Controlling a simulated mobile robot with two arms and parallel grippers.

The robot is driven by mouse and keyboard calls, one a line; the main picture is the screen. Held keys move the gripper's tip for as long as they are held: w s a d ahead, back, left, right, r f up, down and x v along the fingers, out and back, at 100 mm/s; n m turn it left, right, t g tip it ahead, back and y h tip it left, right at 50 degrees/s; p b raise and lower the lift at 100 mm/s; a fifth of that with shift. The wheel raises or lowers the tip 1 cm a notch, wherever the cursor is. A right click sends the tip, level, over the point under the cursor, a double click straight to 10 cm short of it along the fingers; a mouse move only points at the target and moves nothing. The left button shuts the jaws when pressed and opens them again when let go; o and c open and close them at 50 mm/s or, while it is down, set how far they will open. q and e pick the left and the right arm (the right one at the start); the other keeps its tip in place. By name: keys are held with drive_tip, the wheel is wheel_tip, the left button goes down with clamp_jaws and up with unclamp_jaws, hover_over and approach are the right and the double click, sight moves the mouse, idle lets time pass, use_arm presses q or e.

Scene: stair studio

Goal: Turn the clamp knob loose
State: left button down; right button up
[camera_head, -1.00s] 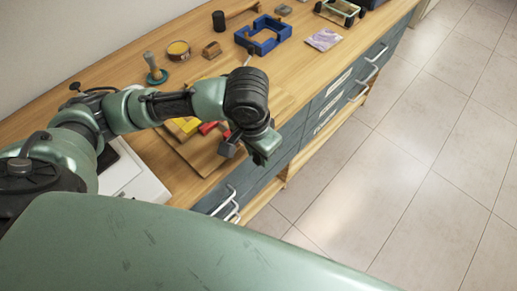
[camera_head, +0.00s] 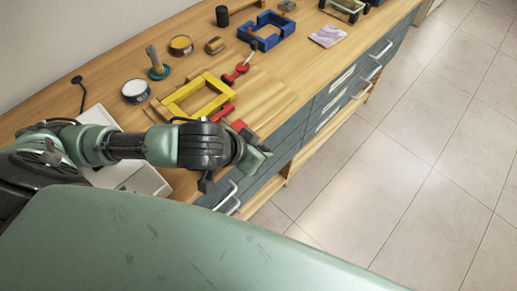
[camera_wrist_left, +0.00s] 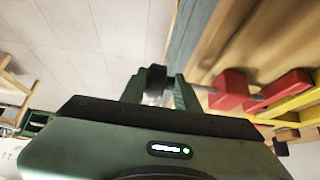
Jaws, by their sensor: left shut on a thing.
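The yellow clamp frame (camera_head: 177,106) lies on the wooden bench, with a red block (camera_head: 239,125) at its near right by the bench's front edge. My left gripper (camera_head: 263,150) is at the front edge, beside the red block. In the wrist view its fingers (camera_wrist_left: 158,88) are on both sides of a dark round knob (camera_wrist_left: 156,77), shut on it. In the head view the arm and gripper mostly hide the knob. My right gripper is not in view.
A blue clamp frame (camera_head: 250,39), a tin (camera_head: 135,90) and other small things stand farther back on the bench (camera_head: 285,75). Drawers with metal handles (camera_head: 229,198) are below the gripper. The tiled floor (camera_head: 400,160) to the right is clear.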

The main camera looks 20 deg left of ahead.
use_arm(q)
drive_tip(key=shift+s+d+f, duration=0.15)
drive_tip(key=shift+s+d, duration=0.15)
drive_tip(key=shift+d, duration=0.05)
drive_tip(key=c, duration=1.2)
unclamp_jaws()
drive_tip(key=shift+c, duration=0.2)
drive_tip(key=shift+w+d, duration=0.1)
drive_tip(key=shift+w, duration=0.1)
drive_tip(key=shift+r, duration=0.2)
drive_tip(key=p+v, duration=0.8)
drive_tip(key=p, duration=0.2)
drive_tip(key=shift+f, duration=0.15)
